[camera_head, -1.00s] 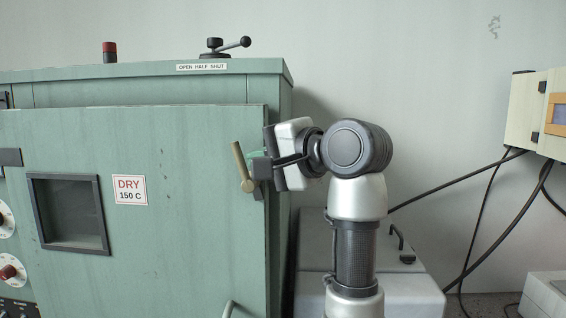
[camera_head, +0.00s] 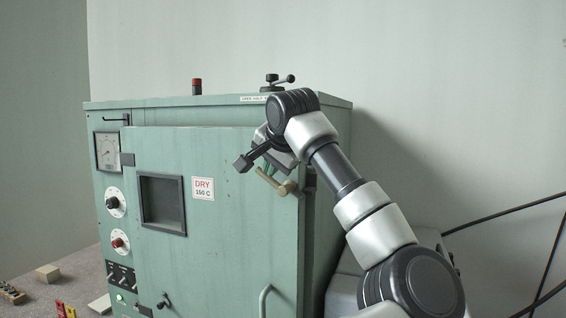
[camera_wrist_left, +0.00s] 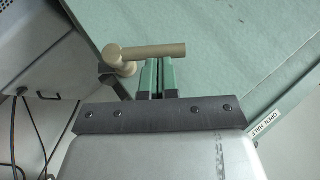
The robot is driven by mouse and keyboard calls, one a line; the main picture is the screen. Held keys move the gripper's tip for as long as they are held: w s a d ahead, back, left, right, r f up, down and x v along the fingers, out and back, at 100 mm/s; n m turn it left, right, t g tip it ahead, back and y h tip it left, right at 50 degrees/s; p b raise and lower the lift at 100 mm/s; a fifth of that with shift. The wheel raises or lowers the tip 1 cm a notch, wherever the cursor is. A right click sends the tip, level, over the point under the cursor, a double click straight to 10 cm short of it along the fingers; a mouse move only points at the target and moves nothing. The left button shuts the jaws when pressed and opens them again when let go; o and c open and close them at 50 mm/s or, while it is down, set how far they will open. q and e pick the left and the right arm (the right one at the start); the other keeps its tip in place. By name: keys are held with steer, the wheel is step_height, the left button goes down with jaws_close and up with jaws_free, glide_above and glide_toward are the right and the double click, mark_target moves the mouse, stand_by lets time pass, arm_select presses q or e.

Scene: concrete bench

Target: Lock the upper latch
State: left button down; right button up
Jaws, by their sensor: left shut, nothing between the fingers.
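The upper latch has a tan bar handle (camera_head: 272,181) on the upper right edge of the green cabinet door (camera_head: 235,225). The bar slants, its left end higher than its pivot end at the right. My right gripper is in neither view.
A curved door handle (camera_head: 264,300) is lower on the door. A black valve lever (camera_head: 278,80) and a red lamp (camera_head: 197,87) stand on the cabinet top. Small blocks lie on the bench at lower left. Cables hang at the right.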

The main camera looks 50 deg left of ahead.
mark_target(262, 176)
arm_select(q)
steer(key=shift+s+a+f+n+t+h, duration=0.2)
steer(key=shift+t+h, duration=0.1)
steer(key=shift+h, duration=0.25)
steer(key=shift+s+a+f+n+t+h, duration=0.1)
steer(key=shift+a+n+t+h, duration=0.15)
steer(key=shift+h, duration=0.3)
steer(key=shift+s+a+f, duration=0.2)
steer(key=shift+a+f, duration=0.05)
steer(key=shift+f, duration=0.1)
steer(key=shift+a+f+b, duration=0.3)
steer(key=shift+f+b, duration=0.1)
steer(key=shift+b, duration=0.1)
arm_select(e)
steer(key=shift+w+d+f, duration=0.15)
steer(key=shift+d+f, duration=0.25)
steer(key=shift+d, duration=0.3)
arm_select(q)
steer(key=shift+s+f, duration=0.1)
steer(key=shift+s, duration=0.1)
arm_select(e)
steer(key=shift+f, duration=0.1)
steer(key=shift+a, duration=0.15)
